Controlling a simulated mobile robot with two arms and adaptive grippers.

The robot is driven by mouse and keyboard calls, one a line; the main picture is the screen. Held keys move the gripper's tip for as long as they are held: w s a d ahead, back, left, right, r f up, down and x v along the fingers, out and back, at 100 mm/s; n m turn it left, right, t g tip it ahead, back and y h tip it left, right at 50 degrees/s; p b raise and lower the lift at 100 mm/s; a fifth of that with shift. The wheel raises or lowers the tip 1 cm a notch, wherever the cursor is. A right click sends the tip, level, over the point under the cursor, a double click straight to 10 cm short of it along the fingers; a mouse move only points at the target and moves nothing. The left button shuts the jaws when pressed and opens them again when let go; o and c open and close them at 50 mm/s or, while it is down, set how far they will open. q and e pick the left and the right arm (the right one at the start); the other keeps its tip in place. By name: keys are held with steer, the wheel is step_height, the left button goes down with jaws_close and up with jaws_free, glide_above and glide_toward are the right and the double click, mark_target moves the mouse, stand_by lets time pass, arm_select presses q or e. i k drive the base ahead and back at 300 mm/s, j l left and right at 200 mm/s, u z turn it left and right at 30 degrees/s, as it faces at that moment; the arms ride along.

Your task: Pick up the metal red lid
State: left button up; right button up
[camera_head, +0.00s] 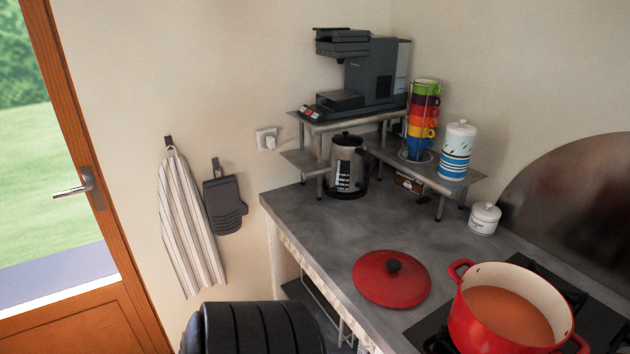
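The red lid (391,279) lies flat on the grey counter, with its round black knob (393,266) facing up. It is to the left of a red pot (509,310) and apart from it. The pot stands open on the dark hob and holds an orange-brown liquid. The lid is fully visible, with nothing on it. Neither of my grippers shows in the head view.
The grey counter (320,229) is clear behind and left of the lid. A kettle (347,166), a white jar (484,218) and a metal shelf (297,158) with a coffee machine (363,72), stacked cups (422,120) and a canister (457,151) stand farther back.

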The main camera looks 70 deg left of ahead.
mark_target(388, 278)
steer(key=u, duration=1.7)
steer(key=i+j, duration=0.15)
steer(key=j, duration=0.25)
steer(key=i+j+z, duration=0.15)
steer(key=j+z, duration=0.3)
steer(key=i+j+z, duration=0.1)
steer(key=j+z, duration=0.4)
steer(key=l, duration=0.1)
